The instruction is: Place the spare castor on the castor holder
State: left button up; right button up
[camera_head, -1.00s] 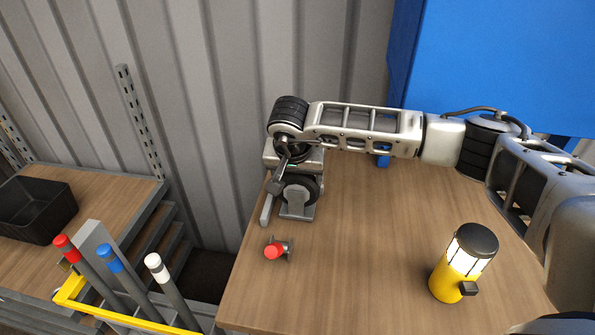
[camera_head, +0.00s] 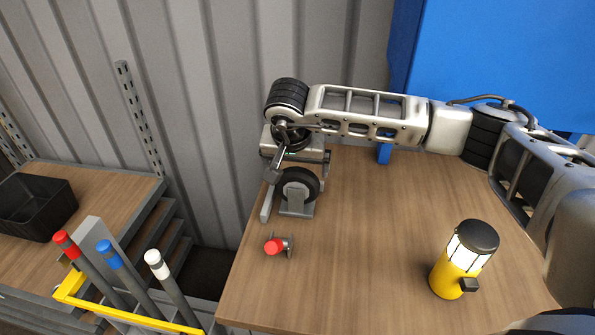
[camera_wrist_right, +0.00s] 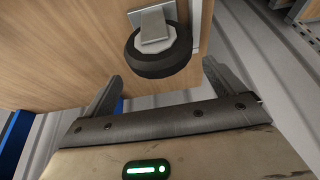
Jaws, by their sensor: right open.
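The castor (camera_head: 298,186) has a black wheel and a grey bracket and stands on the wooden table near its far left edge. It also shows in the right wrist view (camera_wrist_right: 158,62), ahead of and between the fingers. My right gripper (camera_head: 295,196) is open, with one finger to the left of the castor and the other to its right. A gap shows between each finger and the wheel in the wrist view, so I see no grip. I cannot pick out the castor holder for certain. My left gripper is not in view.
A small red-knobbed grey fitting (camera_head: 277,246) is in front of the castor. A yellow lantern (camera_head: 464,260) stands on the right of the table. Posts with coloured caps (camera_head: 112,258) and a black bin (camera_head: 36,207) are at left. The table middle is clear.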

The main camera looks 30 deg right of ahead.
jog(key=b+v, duration=0.1)
jog(key=v, duration=0.8)
